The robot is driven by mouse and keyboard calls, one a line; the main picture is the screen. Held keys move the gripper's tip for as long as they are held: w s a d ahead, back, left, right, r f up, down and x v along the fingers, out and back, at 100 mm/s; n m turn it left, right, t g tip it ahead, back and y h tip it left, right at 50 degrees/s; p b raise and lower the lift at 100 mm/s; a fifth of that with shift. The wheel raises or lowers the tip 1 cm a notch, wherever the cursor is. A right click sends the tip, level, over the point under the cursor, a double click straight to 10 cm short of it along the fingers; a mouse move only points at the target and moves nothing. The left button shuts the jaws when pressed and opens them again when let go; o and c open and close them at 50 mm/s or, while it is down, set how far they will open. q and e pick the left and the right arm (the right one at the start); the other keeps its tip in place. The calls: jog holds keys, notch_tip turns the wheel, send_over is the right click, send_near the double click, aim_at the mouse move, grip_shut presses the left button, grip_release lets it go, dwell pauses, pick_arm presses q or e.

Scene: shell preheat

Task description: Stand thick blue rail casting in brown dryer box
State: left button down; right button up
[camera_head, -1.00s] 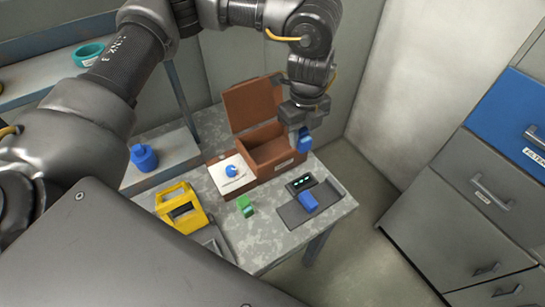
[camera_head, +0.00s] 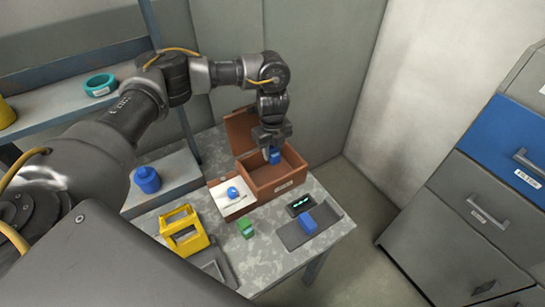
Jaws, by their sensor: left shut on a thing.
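The brown dryer box (camera_head: 272,188) stands on the grey table with its lid raised at the back. My left gripper (camera_head: 272,152) points down over the open box, shut on a blue casting (camera_head: 275,157). The casting is upright and looks to be inside or just above the box opening; I cannot tell whether it touches the floor. Another blue block (camera_head: 308,223) lies on a dark mat to the right. My right gripper is not in view.
A white tray with a round blue part (camera_head: 232,193) adjoins the box. A green block (camera_head: 245,228), a yellow frame (camera_head: 183,232) and a small dark device with green lights (camera_head: 299,205) stand nearby. A blue container (camera_head: 147,180) sits on the left shelf.

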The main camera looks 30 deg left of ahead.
aim_at(271, 159)
pick_arm(q)
jog(key=shift+a+f, duration=0.1)
jog(key=shift+f, duration=0.05)
jog(key=shift+a+f+p, duration=0.15)
jog(key=shift+f+p, duration=0.15)
jog(key=shift+p, duration=0.05)
notch_tip(271, 159, down, 2)
jog(key=shift+w+f+p, duration=0.1)
jog(key=shift+p, duration=0.5)
jog(key=shift+f, duration=0.25)
jog(key=shift+f+b, duration=0.4)
jog(key=shift+f, duration=0.25)
jog(key=c, duration=1.1)
grip_release()
